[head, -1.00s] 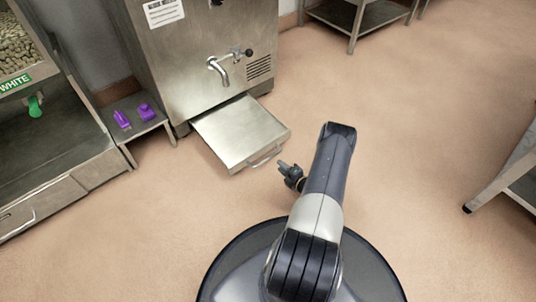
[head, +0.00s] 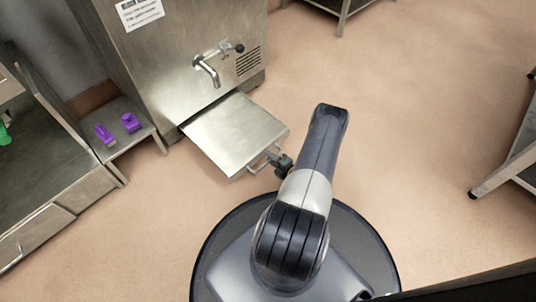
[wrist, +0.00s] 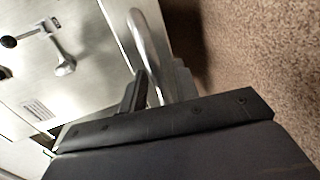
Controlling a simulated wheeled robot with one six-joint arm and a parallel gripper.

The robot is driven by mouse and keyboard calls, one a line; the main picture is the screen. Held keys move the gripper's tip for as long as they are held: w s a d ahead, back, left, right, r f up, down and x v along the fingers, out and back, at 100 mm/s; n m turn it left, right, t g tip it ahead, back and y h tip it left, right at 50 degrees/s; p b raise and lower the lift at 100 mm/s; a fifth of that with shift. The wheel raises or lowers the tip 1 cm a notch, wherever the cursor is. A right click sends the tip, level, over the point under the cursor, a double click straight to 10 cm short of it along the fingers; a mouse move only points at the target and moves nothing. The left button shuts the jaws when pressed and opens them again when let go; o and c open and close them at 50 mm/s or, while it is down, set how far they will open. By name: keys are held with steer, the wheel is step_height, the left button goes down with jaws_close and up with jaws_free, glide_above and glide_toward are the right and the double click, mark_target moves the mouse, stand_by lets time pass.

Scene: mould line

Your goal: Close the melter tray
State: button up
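The melter tray (head: 236,133) is a flat steel drawer. It sticks out from the lower front of the steel melter (head: 165,60) in the head view. Its bar handle (head: 266,158) is on the front edge, towards me. My gripper (head: 281,163) is at the handle's right end. In the wrist view the pale, curved handle (wrist: 148,45) runs down to my gripper (wrist: 160,88), with a dark finger close on its left and a greyer part on its right. Whether the fingers press on the handle is not clear.
The melter's tap (head: 208,68) is above the tray. A low steel shelf with two purple items (head: 118,128) stands to the left of the melter. A steel table leg (head: 490,185) is at the right. The floor between is clear.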

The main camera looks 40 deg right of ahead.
jaws_close()
stand_by(0.3)
stand_by(0.3)
